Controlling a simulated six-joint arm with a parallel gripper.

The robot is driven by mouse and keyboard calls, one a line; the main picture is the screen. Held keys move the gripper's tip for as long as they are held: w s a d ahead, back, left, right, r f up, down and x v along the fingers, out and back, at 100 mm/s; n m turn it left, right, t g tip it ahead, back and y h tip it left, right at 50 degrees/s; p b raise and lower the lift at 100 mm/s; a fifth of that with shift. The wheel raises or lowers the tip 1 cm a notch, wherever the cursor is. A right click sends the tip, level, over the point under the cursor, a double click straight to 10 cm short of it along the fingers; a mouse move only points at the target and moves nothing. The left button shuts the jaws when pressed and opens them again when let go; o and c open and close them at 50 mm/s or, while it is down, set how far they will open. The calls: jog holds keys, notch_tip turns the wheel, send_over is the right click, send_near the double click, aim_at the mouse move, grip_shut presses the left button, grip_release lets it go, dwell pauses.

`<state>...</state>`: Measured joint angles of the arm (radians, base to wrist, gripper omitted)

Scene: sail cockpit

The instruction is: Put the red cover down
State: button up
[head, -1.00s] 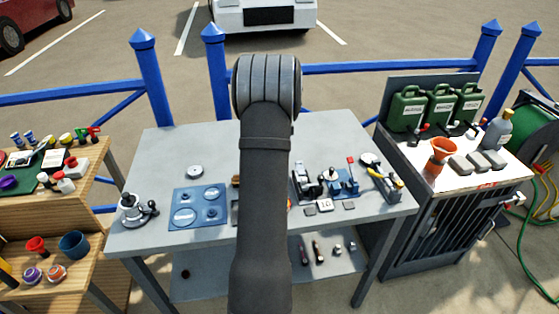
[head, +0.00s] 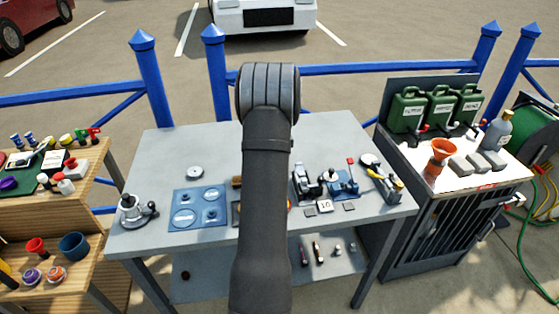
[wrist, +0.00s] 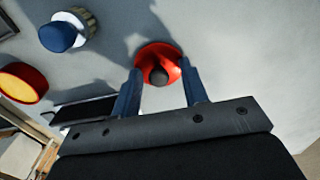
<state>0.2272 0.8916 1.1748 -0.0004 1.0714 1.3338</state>
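The red cover (wrist: 147,57), a round disc with a dark knob in its middle, shows in the wrist view just beyond and between my fingertips. My gripper (wrist: 160,70) has its two blue fingers spread wide, one at each side of the cover, well clear of the knob. The cover appears to lie on the grey table (wrist: 235,60); whether the fingertips touch its rim I cannot tell. In the head view my own arm hides the gripper and the cover.
Left of the cover in the wrist view are a blue-knobbed part (wrist: 58,36), a red part with a yellow top (wrist: 20,80) and a dark flat piece (wrist: 85,110). The head view shows a blue plate (head: 200,208) and small devices (head: 340,183) on the table. Bare table lies right of the cover.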

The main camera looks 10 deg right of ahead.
notch_tip(320, 180, up, 12)
jog(key=shift+r, duration=0.15)
dwell(0.5)
notch_tip(320, 180, down, 12)
jog(key=shift+f, duration=0.1)
jog(key=shift+r, duration=1.9)
